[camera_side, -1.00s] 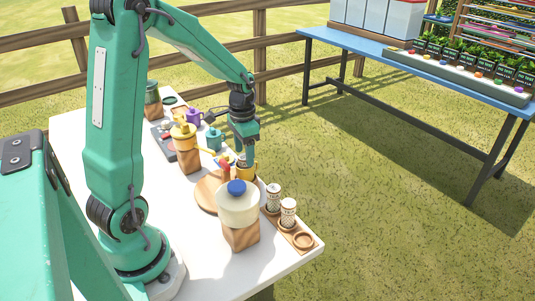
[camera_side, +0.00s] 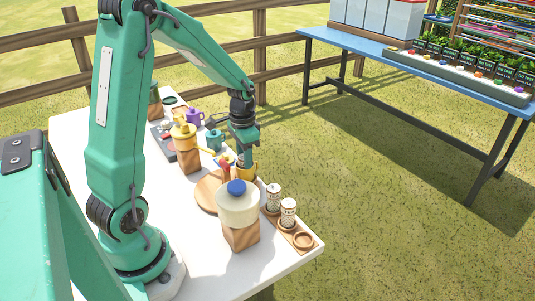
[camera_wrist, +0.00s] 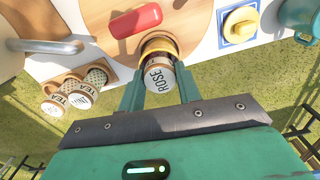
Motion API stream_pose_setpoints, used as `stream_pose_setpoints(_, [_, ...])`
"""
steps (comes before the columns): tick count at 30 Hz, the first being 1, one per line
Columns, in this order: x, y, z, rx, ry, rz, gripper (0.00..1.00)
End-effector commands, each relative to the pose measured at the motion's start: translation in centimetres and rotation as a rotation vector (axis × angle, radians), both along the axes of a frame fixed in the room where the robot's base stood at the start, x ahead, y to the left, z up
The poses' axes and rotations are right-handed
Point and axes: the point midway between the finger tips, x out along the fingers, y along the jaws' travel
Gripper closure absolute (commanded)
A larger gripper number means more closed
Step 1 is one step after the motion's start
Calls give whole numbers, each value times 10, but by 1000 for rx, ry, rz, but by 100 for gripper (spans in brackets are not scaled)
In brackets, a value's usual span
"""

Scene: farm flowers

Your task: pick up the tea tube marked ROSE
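The tea tube marked ROSE (camera_wrist: 158,78) is in the wrist view, its lettering facing the camera. It lies between the two fingers of my gripper (camera_wrist: 160,85), one on each side. I cannot tell whether both fingers press on it. The tube's far end is at the rim of a yellow cup (camera_wrist: 157,40); whether it is inside the cup is unclear. In the side view my gripper (camera_side: 247,160) points down at the yellow cup (camera_side: 246,173), and the tube is mostly hidden there. Two other tea tubes (camera_wrist: 83,85) stand in a wooden rack (camera_wrist: 62,85).
A cream jar with a blue knob (camera_side: 238,203) stands in front of my gripper. A teal mug (camera_side: 215,139) and yellow-lidded pot (camera_side: 184,137) stand behind. The rack's front ring (camera_side: 303,240) is empty.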

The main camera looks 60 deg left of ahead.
Motion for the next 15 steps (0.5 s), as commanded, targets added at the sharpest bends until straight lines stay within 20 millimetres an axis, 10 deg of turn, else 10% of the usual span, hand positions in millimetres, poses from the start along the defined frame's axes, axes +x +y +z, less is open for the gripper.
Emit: stream_pose_setpoints(15, [1,0,12,2,-3,0,100])
